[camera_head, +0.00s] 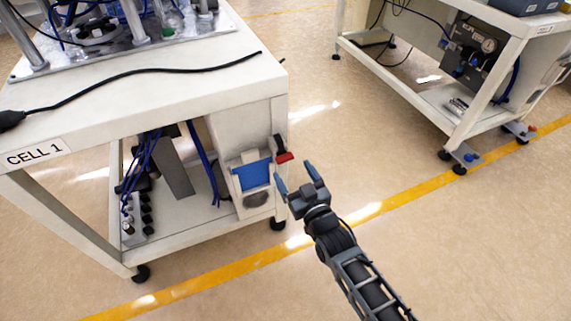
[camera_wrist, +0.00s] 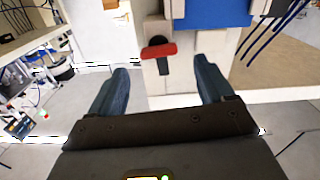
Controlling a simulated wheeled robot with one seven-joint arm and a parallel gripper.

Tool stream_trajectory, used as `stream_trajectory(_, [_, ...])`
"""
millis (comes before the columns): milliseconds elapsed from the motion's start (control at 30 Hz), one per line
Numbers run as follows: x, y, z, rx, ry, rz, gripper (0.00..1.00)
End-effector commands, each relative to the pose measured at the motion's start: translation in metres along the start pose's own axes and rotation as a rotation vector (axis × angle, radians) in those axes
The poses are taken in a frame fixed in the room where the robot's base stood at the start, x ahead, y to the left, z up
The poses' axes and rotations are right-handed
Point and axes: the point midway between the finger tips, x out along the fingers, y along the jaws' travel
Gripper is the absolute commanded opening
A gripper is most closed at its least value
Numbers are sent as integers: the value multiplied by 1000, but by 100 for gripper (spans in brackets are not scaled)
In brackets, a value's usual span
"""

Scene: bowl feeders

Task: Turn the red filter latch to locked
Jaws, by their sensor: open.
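The red filter latch (camera_head: 284,156) sits on the right edge of the cell 1 bench, beside a blue panel. In the wrist view the red latch (camera_wrist: 158,51) lies roughly crosswise, with a black knob above it and a dark strip below it. My gripper (camera_head: 295,178) is open and empty, with its fingers apart just to the right of and below the latch. In the wrist view my gripper (camera_wrist: 165,88) has a finger on each side, and the latch shows beyond the gap between them. No contact with the latch shows.
The blue panel (camera_head: 254,174) is on the white housing beside the latch. The bench top (camera_head: 190,85) carries a black cable. A second bench (camera_head: 440,110) stands at the upper right. Open floor with a yellow line (camera_head: 420,189) lies between the benches.

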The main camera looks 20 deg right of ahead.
Motion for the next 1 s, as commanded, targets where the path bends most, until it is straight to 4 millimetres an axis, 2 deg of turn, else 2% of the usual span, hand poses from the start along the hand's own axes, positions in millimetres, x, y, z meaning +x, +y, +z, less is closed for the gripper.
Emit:
stream_trajectory(100, [21, 0, 1, 0, 1, 0, 81])
stream_trajectory(300, [44, 0, 1, 0, 0, 0, 81])
stream_trajectory(500, [53, 0, 0, 1, -1, 0, 81])
stream_trajectory(700, [53, 0, 0, 1, -1, 0, 81])
stream_trajectory(767, [53, 0, 0, 1, -1, 0, 77])
stream_trajectory(1000, [52, 0, 0, 1, -1, 0, 54])
